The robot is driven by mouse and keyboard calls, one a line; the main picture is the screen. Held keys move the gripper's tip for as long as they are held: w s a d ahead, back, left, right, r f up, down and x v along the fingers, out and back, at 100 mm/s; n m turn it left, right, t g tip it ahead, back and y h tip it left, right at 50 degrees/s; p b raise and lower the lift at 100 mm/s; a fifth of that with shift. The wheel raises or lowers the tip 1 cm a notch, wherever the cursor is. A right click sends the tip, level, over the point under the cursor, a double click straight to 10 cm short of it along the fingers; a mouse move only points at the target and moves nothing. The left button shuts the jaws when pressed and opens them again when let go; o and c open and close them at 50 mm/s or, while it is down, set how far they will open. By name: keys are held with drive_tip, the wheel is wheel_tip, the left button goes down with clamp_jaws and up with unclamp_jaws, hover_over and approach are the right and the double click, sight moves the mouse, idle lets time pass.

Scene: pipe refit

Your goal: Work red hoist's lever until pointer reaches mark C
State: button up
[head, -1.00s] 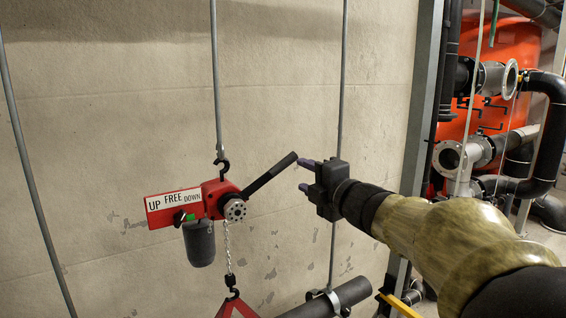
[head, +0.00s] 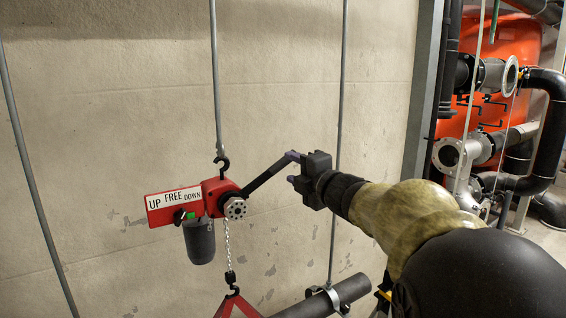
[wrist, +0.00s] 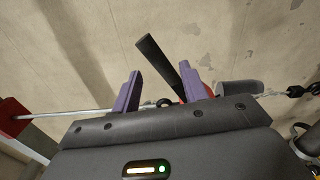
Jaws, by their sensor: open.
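The red hoist (head: 212,196) hangs from a hook on a rod in front of the wall. Its label plate (head: 173,204) reads UP, FREE, DOWN, with a small green mark below. Its black lever (head: 263,180) slants up to the right. My gripper (head: 293,168) is open at the lever's outer end, one finger overlapping the end in the head view. In the wrist view the lever (wrist: 159,62) shows between the two purple fingers of my gripper (wrist: 161,87), nearer the right one; contact cannot be told. I cannot make out a pointer or mark C.
A chain (head: 227,245) runs down from the hoist to a hook and a red piece (head: 237,306). A dark pipe (head: 335,297) lies low at centre. A vertical rod (head: 340,90) stands behind my gripper. Flanged pipes and a red tank (head: 510,70) fill the right side.

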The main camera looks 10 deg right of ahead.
sight(285, 164)
drive_tip(key=shift+p+x, duration=0.75)
drive_tip(key=shift+x, duration=1.95)
drive_tip(key=shift+s+a+f+m+b, duration=0.35)
drive_tip(key=shift+a+f+m+b, duration=1.15)
drive_tip(key=shift+f, duration=3.55)
drive_tip(key=shift+s+a+f+m+b, duration=0.55)
drive_tip(key=shift+f+m+b, duration=1.75)
drive_tip(key=shift+f, duration=2.7)
drive_tip(key=shift+w+d+r+n+p, duration=1.5)
drive_tip(key=shift+d+r, duration=1.3)
drive_tip(key=shift+r, duration=2.6)
drive_tip(key=b+v, duration=0.2)
drive_tip(key=v, duration=0.7)
drive_tip(key=shift+s+f+n+b, duration=0.2)
drive_tip(key=shift+s+n+b, duration=0.1)
drive_tip(key=shift+s+n, duration=0.1)
